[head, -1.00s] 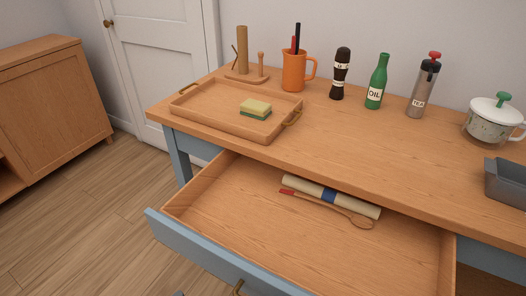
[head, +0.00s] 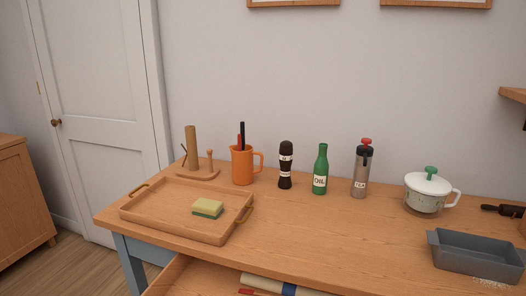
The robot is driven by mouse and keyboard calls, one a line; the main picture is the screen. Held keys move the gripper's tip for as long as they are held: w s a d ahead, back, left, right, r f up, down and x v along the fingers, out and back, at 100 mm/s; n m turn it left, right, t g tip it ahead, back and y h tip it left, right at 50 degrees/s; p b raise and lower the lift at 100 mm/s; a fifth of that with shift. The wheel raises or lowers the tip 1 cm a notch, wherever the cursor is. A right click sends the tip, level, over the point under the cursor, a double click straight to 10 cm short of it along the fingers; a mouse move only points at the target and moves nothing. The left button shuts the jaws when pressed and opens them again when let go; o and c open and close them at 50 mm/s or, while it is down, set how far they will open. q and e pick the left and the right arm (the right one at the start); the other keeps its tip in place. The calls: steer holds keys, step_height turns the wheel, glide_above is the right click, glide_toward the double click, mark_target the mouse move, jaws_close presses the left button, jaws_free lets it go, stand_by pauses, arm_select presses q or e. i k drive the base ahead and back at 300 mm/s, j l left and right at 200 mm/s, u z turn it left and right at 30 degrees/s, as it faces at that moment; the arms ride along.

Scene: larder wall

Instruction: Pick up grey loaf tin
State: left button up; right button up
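The grey loaf tin (head: 476,262) sits on the wooden tabletop at the right side of the head view. It is a rectangular, open tin with sloping walls, upright near the table's front edge. It looks empty as far as I can see inside. Neither of my grippers is in view.
Behind the tin stand a white lidded pot (head: 425,196), a steel flask (head: 361,172), an oil bottle (head: 320,171), a dark mill (head: 286,167) and an orange jug (head: 242,168). A wooden tray (head: 155,211) holds a sponge (head: 208,208). The drawer (head: 176,275) below is open.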

mark_target(487, 258)
steer(key=z, duration=1.4)
steer(key=i+l, duration=0.25)
steer(key=l, duration=0.2)
steer(key=i+l+z, duration=0.15)
steer(key=l, duration=0.3)
steer(key=i+l, duration=0.35)
steer(key=i+l+z, duration=0.1)
steer(key=i+l, duration=0.2)
steer(key=l, duration=0.25)
